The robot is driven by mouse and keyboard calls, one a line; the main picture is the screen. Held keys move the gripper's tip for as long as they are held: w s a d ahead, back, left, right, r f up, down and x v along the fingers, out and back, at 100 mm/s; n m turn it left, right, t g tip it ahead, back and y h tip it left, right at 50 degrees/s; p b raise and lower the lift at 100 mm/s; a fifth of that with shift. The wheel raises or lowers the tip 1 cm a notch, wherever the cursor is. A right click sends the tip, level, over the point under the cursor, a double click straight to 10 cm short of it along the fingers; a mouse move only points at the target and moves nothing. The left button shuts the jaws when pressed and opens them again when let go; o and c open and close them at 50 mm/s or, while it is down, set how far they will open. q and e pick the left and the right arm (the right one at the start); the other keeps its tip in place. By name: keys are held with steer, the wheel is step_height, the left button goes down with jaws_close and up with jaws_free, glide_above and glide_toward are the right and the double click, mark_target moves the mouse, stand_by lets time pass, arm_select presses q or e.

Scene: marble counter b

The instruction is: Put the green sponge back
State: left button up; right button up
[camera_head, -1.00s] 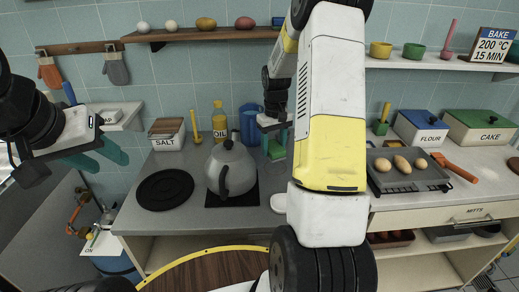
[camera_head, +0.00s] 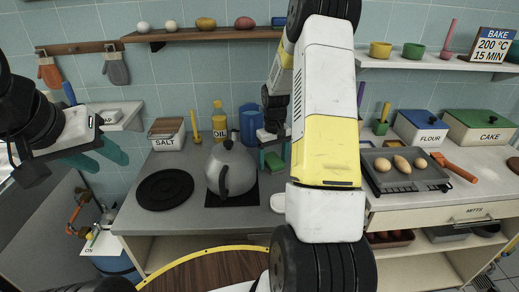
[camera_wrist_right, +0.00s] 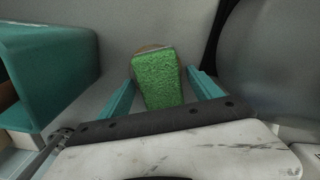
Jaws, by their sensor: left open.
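The green sponge (camera_wrist_right: 158,80) lies between the two teal fingers of my right gripper (camera_wrist_right: 160,82) in the right wrist view. Narrow gaps seem to show on both sides of it, so the fingers look open around it; contact is hard to judge. In the head view a small green patch by the right gripper (camera_head: 273,155) looks like the sponge, in front of the blue canister. My right arm hides much of that area. My left gripper (camera_head: 98,160) is open and empty at the left, above the floor and beside the counter.
A grey kettle (camera_head: 231,167) stands left of my right gripper; a large grey rounded surface (camera_wrist_right: 278,55) fills the right of the wrist view. A teal container (camera_wrist_right: 45,75) is close at its left. A blue canister (camera_head: 250,125) and yellow oil bottle (camera_head: 219,122) stand behind.

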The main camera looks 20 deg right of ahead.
mark_target(273, 159)
step_height(273, 159, up, 12)
steer(key=s+a+r+t, duration=0.3)
steer(key=s+a+r, duration=0.4)
steer(key=s+r, duration=0.45)
steer(key=s+a+r+t+y, duration=0.1)
steer(key=s+a+r, duration=0.1)
steer(key=s, duration=0.4)
steer(key=s+a+r+m+t+y, duration=0.1)
steer(key=s+a+r+t, duration=0.1)
steer(key=s+a, duration=0.2)
steer(key=s, duration=0.3)
steer(key=shift+s+a+r, duration=0.15)
steer(key=shift+a, duration=0.15)
